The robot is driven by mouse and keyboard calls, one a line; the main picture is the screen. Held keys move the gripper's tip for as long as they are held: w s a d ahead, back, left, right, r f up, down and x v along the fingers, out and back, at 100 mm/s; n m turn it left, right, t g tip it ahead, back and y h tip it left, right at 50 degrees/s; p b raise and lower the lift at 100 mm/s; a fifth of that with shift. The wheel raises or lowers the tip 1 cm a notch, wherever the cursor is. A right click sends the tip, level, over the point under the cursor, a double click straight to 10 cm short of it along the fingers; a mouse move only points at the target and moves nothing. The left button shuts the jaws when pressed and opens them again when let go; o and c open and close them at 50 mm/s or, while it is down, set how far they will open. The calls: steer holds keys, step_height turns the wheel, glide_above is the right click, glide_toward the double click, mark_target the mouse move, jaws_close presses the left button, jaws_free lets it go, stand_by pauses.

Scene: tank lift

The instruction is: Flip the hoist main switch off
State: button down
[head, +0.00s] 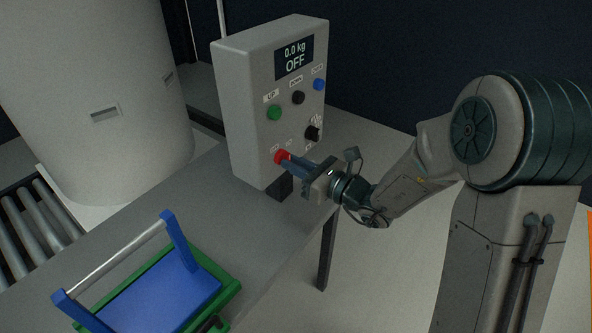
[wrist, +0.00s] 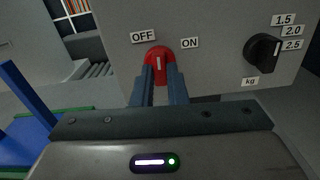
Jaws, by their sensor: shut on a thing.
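The hoist main switch is a red knob (wrist: 158,54) low on the grey control box (head: 245,100); it also shows in the head view (head: 281,157). In the wrist view, an OFF label is at its upper left and an ON label at its right. Its white mark looks about upright; I cannot tell exactly which label it favours. The display (head: 294,57) reads 0.0 kg and OFF. My gripper (head: 289,162) is shut on the knob, with its two fingers (wrist: 159,82) on either side, partly hiding its lower part.
A black selector knob (wrist: 263,53) is to the right. Green (head: 274,113), black (head: 298,97) and blue (head: 319,84) buttons sit above. A blue and green carrier with a bar handle (head: 120,250) stands on the grey table (head: 190,190). A large pale tank (head: 95,100) and rollers (head: 30,220) are at left.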

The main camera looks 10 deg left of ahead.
steer(key=shift+n+b, duration=0.3)
steer(key=shift+n, duration=0.1)
steer(key=c, duration=1.4)
jaws_free()
steer(key=shift+c, duration=0.2)
steer(key=shift+d, duration=0.15)
steer(key=v, duration=1.3)
steer(key=shift+s+d+b, duration=0.15)
steer(key=shift+d+b, duration=0.1)
steer(key=shift+b, duration=0.1)
